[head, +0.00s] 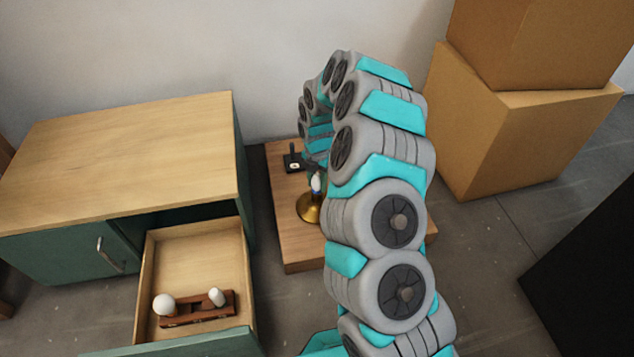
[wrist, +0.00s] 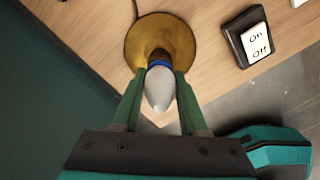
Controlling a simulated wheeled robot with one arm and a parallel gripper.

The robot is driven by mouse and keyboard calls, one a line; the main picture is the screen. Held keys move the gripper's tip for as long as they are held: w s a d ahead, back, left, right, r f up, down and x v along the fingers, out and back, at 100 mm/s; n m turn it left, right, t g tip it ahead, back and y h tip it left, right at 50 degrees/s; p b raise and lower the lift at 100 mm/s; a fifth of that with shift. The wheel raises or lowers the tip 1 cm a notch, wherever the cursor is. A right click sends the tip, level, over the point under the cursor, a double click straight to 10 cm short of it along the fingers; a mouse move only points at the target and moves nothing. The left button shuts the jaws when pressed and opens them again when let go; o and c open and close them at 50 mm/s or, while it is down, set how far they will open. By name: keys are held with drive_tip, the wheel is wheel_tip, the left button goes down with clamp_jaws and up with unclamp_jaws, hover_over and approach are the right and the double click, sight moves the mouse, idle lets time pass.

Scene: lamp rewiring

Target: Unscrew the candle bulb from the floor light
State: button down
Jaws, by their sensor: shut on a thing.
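The floor light has a round brass base (wrist: 183,38) and stands on a low wooden platform; its base (head: 308,207) also shows in the head view. The white candle bulb (wrist: 160,92) points up from its socket, with a blue band at its lower end. It shows small in the head view (head: 316,183). My gripper (wrist: 160,73) has its two green fingers on either side of the bulb, shut on it near the blue band. The bulb appears in line with the socket; the thread is hidden.
A black On/Off switch box (wrist: 235,42) sits on the platform (head: 300,250) beside the light. A green cabinet (head: 120,160) stands left, its open drawer (head: 190,245) holding a wooden rack (head: 197,312) with a round bulb (head: 163,304) and a small bulb (head: 216,297). Cardboard boxes (head: 510,130) stand right.

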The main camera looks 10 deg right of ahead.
drive_tip(key=shift+c, duration=1.8)
unclamp_jaws()
